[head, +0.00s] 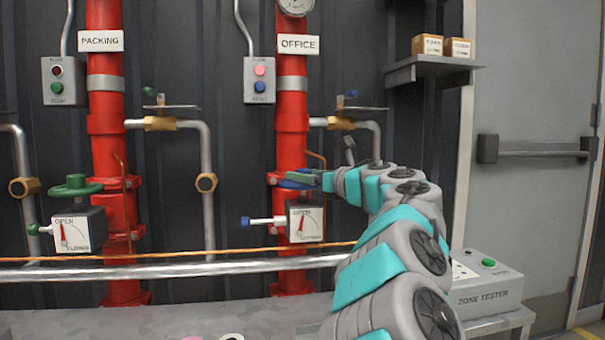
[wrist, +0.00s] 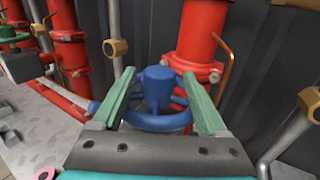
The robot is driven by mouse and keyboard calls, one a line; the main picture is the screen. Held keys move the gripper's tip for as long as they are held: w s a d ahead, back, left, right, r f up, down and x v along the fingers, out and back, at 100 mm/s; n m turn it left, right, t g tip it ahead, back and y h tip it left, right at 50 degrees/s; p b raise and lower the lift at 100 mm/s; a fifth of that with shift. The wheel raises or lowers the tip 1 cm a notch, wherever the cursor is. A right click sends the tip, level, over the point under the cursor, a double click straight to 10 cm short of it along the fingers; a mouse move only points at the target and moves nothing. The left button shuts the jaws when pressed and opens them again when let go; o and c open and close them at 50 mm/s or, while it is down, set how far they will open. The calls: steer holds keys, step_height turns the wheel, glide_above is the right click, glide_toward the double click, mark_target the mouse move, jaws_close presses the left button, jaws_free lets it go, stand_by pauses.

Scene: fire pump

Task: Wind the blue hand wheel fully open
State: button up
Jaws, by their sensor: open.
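The blue hand wheel (wrist: 158,121) shows in the wrist view with its raised hub between my fingers. In the head view only part of the wheel (head: 291,184) shows, on top of the white-faced gauge box (head: 305,222) under the OFFICE sign; my gripper hides the rest. My gripper (wrist: 159,76) is open, with one green finger on each side of the hub, over the rim. I cannot tell whether the fingers touch the wheel. In the head view my gripper (head: 305,180) reaches in from the right. The gauge's needle is too small to read exactly.
A red riser pipe (head: 292,130) stands behind the wheel. A blue-tipped side handle (head: 262,221) sticks out left of the gauge box. The PACKING pipe's green wheel (head: 76,186) is at left. A steel rail (head: 180,271) runs below. A zone tester (head: 484,282) stands at right.

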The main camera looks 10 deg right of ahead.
steer(key=shift+x, duration=0.8)
jaws_close()
